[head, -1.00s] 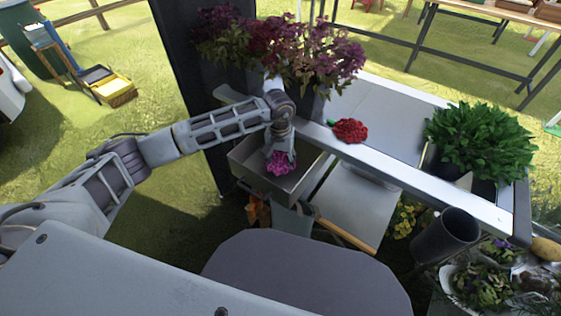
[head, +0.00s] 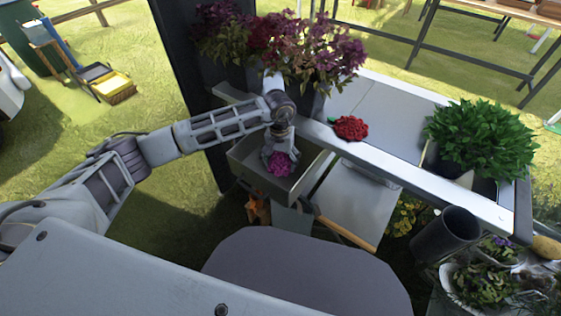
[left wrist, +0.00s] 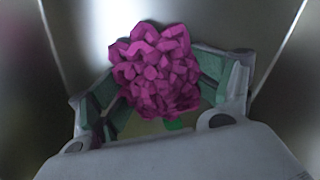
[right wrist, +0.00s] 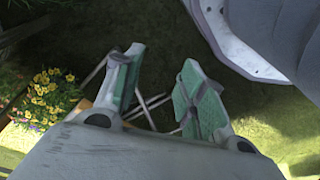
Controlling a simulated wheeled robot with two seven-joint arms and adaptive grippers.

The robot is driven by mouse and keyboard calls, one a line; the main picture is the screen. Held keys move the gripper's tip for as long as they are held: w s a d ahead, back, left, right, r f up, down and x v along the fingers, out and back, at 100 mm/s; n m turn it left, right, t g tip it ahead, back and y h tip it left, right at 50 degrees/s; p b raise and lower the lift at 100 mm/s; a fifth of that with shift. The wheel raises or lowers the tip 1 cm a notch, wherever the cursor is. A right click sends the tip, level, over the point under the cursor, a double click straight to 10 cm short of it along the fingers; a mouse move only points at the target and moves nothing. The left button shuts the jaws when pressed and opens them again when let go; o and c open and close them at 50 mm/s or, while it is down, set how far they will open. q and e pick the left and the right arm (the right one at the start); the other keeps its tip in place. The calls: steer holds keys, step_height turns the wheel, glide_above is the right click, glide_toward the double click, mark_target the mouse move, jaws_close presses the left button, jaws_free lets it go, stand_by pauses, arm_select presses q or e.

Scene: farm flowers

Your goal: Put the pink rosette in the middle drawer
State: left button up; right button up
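The pink rosette (head: 281,164) is inside an open grey drawer (head: 254,180) under the left end of the table. Whether this is the middle drawer, I cannot tell from these views. My left gripper (head: 280,156) points down into the drawer with its fingers spread. In the left wrist view the rosette (left wrist: 157,70) shows between the green finger pads (left wrist: 165,88), with a bit of green below it. The pads are wide apart, and the bloom hides part of them. My right gripper (right wrist: 163,75) is open and empty, low above the grass.
A red rosette (head: 350,128) lies on the tabletop (head: 385,135). Purple-flowered plants (head: 310,50) stand at its left end, a leafy green plant (head: 482,138) at its right. A dark cylindrical pot (head: 446,235) is in front. Yellow flowers (right wrist: 42,97) show beside my right gripper.

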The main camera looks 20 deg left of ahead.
mark_target(280, 156)
arm_select(q)
steer(key=shift+r+p, duration=0.25)
steer(key=shift+p, duration=0.05)
steer(key=shift+r, duration=0.15)
steer(key=shift+r+p, duration=0.2)
steer(key=shift+p, duration=0.15)
steer(key=r, duration=0.7)
steer(key=r+p, duration=0.1)
steer(key=r, duration=0.2)
steer(key=shift+w+a+r, duration=0.15)
steer(key=shift+w+r, duration=0.1)
steer(key=shift+w, duration=0.05)
steer(key=shift+r, duration=0.8)
arm_select(e)
step_height(280, 156, down, 6)
steer(key=s+d, duration=0.1)
steer(key=d, duration=0.1)
steer(key=shift+s+f, duration=0.15)
steer(key=shift+f, duration=0.1)
steer(key=shift+r, duration=0.1)
